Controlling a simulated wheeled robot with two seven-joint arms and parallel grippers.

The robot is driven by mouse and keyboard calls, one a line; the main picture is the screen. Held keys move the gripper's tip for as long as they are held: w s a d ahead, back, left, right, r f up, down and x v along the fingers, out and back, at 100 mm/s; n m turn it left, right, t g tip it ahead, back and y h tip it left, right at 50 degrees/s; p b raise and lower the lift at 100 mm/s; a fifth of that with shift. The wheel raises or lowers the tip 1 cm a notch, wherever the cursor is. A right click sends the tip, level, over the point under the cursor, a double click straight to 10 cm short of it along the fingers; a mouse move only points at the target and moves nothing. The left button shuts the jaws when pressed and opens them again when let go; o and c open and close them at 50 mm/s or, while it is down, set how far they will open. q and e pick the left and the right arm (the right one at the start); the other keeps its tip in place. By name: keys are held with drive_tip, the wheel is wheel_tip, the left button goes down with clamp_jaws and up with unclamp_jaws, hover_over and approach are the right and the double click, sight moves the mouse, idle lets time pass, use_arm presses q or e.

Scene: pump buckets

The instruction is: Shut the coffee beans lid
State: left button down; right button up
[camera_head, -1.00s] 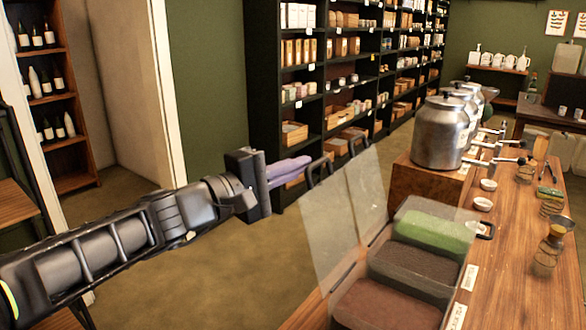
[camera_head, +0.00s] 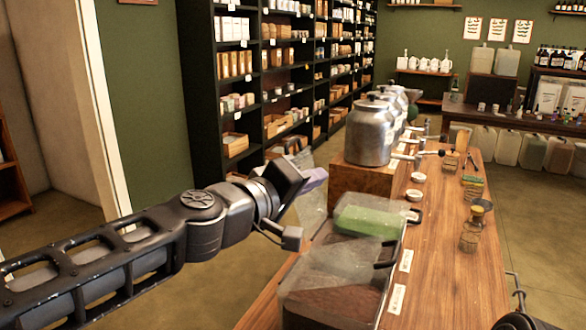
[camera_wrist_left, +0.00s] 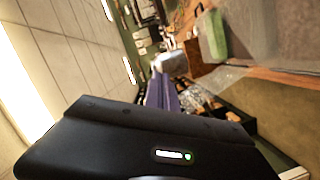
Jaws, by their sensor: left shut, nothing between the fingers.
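Clear bins stand in a row on the wooden counter: a green-filled bin (camera_head: 362,221) at the back and a brown-filled bin (camera_head: 335,303) at the front, with a darker one between. The bin labels are too small to read. A clear lid with a dark handle (camera_head: 385,256) lies low over the front bins; I cannot tell whether it is fully flat. Another clear lid (camera_head: 312,192) stands raised on the left side. My left gripper (camera_head: 314,179), with purple fingers, is shut and empty near that raised lid. Its fingers show in the left wrist view (camera_wrist_left: 161,94).
Metal canisters (camera_head: 369,135) stand on a wooden block (camera_head: 360,180) behind the bins. Small white bowls (camera_head: 416,177) and a glass dripper (camera_head: 472,228) are on the counter's right. Tall shelves (camera_head: 225,100) stand behind. Floor is open left of the counter.

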use_arm(q)
drive_tip(key=s+d+f+m+p, duration=0.1)
drive_tip(key=d+f+m+p, duration=0.1)
drive_tip(key=d+p, duration=0.1)
drive_tip(key=s+d+f+m+y+p, duration=0.1)
drive_tip(key=s+d+f+p, duration=0.1)
drive_tip(key=d, duration=0.3)
drive_tip(key=s+d+f+m+y+p, duration=0.1)
drive_tip(key=d+f+m+p, duration=0.1)
drive_tip(key=d+f+p, duration=0.1)
drive_tip(key=shift+s+d+m+p, duration=0.3)
drive_tip(key=shift+s+d+p, duration=0.15)
drive_tip(key=shift+p, duration=0.45)
drive_tip(key=s+d+f+m+y+b, duration=0.1)
drive_tip(key=d+f+m, duration=0.1)
drive_tip(key=f, duration=0.5)
drive_tip(key=s+d+f+m+y+b, duration=0.1)
drive_tip(key=d+f+m, duration=0.2)
drive_tip(key=f, duration=0.5)
drive_tip(key=shift+d+m+t+b, duration=0.3)
drive_tip(key=shift+m+b, duration=0.05)
drive_tip(key=shift+m, duration=0.05)
drive_tip(key=shift+s+f, duration=0.1)
drive_tip(key=shift+f, duration=0.1)
